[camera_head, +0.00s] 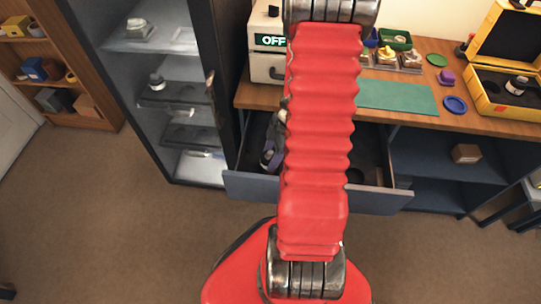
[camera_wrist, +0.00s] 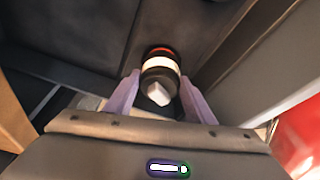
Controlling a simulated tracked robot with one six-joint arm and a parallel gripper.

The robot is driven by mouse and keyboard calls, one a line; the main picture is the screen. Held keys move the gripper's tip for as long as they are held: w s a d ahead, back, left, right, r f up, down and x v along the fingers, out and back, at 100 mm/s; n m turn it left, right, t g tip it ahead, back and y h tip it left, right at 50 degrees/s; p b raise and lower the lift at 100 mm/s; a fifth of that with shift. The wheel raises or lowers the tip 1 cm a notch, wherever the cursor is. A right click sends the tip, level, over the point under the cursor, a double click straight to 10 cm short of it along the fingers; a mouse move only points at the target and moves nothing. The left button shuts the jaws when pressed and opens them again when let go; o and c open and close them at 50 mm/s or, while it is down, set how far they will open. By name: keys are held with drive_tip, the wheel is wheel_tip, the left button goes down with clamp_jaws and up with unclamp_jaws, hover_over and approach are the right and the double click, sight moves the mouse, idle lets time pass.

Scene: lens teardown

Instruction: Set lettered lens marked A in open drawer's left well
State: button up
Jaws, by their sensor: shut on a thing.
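My gripper (camera_wrist: 159,80) has two pale purple fingers, shut on a lens (camera_wrist: 160,64), a dark cylinder with a white band and a reddish ring. A pale faceted patch shows on its near side; I cannot read a letter on it. In the head view, the open drawer (camera_head: 383,201) juts out below the workbench, and my gripper (camera_head: 268,156) is at its left part, mostly hidden behind my red arm. The lens cannot be made out there. In the wrist view, dark grey surfaces lie beyond the lens; I cannot tell whether it touches them.
A glass-door cabinet (camera_head: 211,100) stands left of the drawer. On the workbench (camera_head: 300,98) are a device reading OFF (camera_head: 262,72), a green mat (camera_head: 398,97) and a yellow case (camera_head: 505,103) holding another lens (camera_head: 517,85). Open shelves with a brown box (camera_head: 466,153) lie right.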

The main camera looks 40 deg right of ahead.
drive_tip(key=shift+f, duration=0.95)
drive_tip(key=o, duration=1.1)
drive_tip(key=shift+o, duration=0.5)
drive_tip(key=shift+o, duration=1.1)
drive_tip(key=shift+r, duration=4.5)
